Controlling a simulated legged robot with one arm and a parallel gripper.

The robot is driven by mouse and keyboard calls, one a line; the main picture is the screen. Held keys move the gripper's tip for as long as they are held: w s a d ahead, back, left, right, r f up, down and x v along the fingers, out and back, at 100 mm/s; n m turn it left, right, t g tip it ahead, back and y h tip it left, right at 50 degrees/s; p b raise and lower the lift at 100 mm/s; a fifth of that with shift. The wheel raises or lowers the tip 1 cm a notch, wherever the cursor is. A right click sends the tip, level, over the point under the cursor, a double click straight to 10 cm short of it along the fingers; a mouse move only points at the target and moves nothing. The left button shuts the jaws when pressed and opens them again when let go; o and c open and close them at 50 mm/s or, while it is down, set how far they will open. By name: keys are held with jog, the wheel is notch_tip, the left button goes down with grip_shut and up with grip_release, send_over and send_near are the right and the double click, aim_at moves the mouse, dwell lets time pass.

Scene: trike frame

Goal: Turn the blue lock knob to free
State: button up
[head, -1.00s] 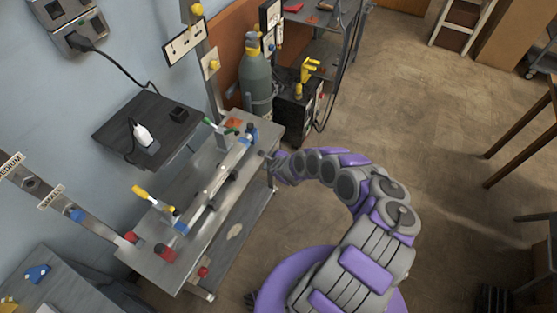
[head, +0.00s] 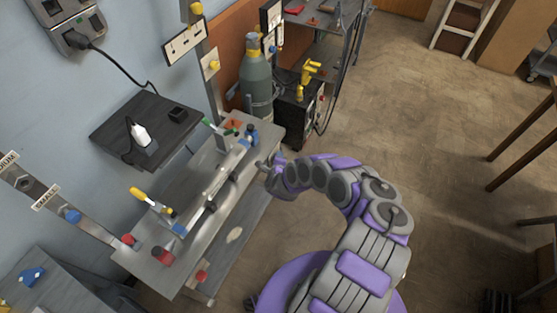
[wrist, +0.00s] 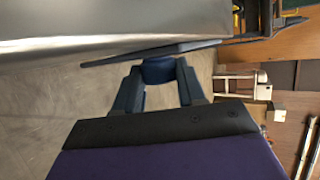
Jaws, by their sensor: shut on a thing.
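In the wrist view a round blue knob (wrist: 158,70) sits under the edge of a grey metal surface, by a flat dark bar. My gripper (wrist: 160,84) has one dark finger on each side of it and is shut on it. In the head view my gripper (head: 264,166) is at the right side of the metal bench (head: 146,265), near its far end. The knob cannot be made out there. Which way the knob is turned cannot be told.
On the bench lie a long metal tube (head: 222,178) in blue clamps, a yellow-handled tool (head: 150,200) and a red knob (head: 163,254). A gas cylinder (head: 256,80) and a black machine (head: 297,104) stand beyond. Open floor (head: 430,140) lies to the right.

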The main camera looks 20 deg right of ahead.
jog(key=o, duration=1.1)
jog(key=shift+c, duration=0.2)
jog(key=shift+s, duration=0.1)
jog(key=p+v, duration=1.1)
jog(key=v, duration=0.6)
jog(key=shift+a, duration=0.1)
